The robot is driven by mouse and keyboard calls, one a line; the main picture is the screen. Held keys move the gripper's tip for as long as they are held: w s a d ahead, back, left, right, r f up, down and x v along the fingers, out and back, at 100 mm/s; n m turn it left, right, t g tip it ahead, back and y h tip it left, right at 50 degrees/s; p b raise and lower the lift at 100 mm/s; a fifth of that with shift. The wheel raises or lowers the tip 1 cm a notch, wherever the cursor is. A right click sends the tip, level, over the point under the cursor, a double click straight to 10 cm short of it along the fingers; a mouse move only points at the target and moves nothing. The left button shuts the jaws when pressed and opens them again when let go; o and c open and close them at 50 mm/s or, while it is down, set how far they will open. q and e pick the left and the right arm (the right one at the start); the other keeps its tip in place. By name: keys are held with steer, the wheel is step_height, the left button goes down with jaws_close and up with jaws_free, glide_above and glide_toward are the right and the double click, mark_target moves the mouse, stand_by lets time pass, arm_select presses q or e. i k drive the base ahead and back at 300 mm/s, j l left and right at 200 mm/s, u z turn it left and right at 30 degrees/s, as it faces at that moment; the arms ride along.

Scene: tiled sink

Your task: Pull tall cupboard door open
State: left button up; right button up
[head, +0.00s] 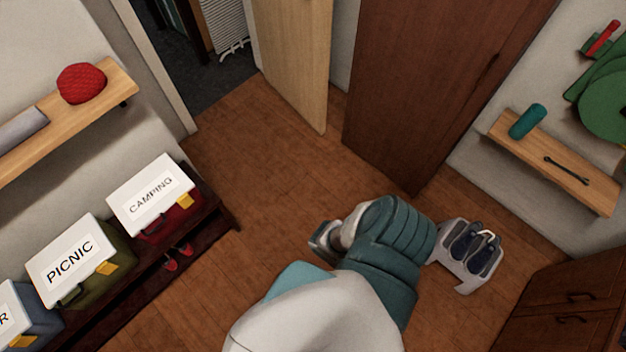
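The tall cupboard is a dark brown wooden panel (420,90) at the top centre in the head view, and its top is cut off by the frame. A narrow dark handle or slot (490,66) shows near its right edge. The door looks shut, with no gap that I can see. My white and teal body fills the bottom centre and stands apart from the cupboard, with floor between.
A light wooden door (295,60) stands open beside a doorway at the top. Boxes marked PICNIC (85,260) and CAMPING (155,200) sit on a dark bench at left. A small grey stand (470,282) carries dark shoe-like items. A low brown cabinet (570,310) is at lower right.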

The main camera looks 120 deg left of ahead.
mark_target(421, 70)
steer(key=u, duration=3.75)
